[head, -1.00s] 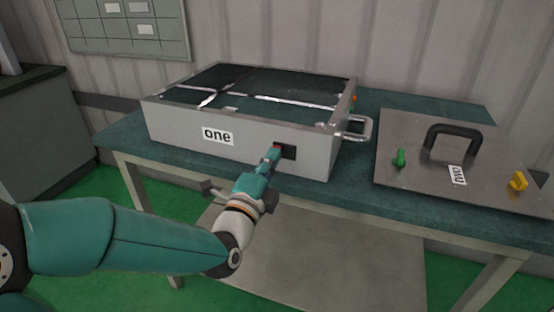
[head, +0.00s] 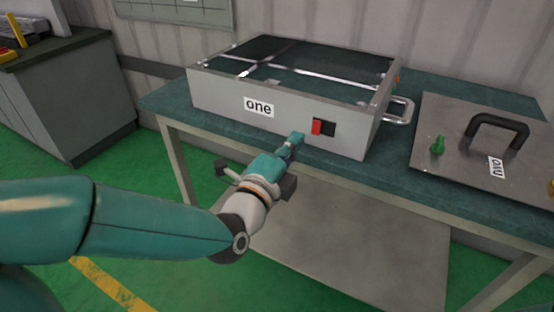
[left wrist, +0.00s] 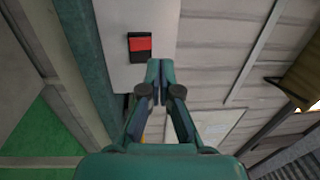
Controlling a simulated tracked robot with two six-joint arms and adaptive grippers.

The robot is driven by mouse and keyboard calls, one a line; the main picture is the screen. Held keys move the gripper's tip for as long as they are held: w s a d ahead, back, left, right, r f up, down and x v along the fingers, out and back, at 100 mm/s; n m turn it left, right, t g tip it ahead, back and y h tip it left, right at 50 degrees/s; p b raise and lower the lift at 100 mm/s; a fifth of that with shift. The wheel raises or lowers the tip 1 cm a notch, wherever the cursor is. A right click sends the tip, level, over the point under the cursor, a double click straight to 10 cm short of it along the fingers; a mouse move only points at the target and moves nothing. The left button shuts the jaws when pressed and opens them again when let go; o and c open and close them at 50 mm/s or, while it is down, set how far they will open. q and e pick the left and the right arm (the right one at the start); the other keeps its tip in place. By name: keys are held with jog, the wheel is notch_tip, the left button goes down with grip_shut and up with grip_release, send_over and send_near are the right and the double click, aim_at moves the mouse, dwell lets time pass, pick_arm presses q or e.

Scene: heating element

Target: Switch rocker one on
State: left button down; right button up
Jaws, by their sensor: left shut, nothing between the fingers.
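The grey box labelled "one" (head: 258,107) stands on the green-topped table. Its rocker (head: 317,127) is on the front face, right of the label. The left part of the rocker shows red and the right part is black. My left gripper (head: 297,138) is shut and empty, just in front of the box, left of and slightly below the rocker. In the left wrist view the rocker (left wrist: 140,44), black and red, lies beyond the shut fingertips (left wrist: 160,68) and a little to the left, apart from them. My right gripper is not in view.
A metal handle (head: 400,108) sticks out of the box's right side. A grey cabinet (head: 68,85) stands at left.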

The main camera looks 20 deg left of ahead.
pick_arm(q)
jog(key=s+r+b, duration=0.1)
jog(key=s+b, duration=0.1)
jog(key=s, duration=0.4)
jog(key=shift+s+a+b, duration=0.25)
jog(key=shift+a+b, duration=0.05)
jog(key=shift+b, duration=0.1)
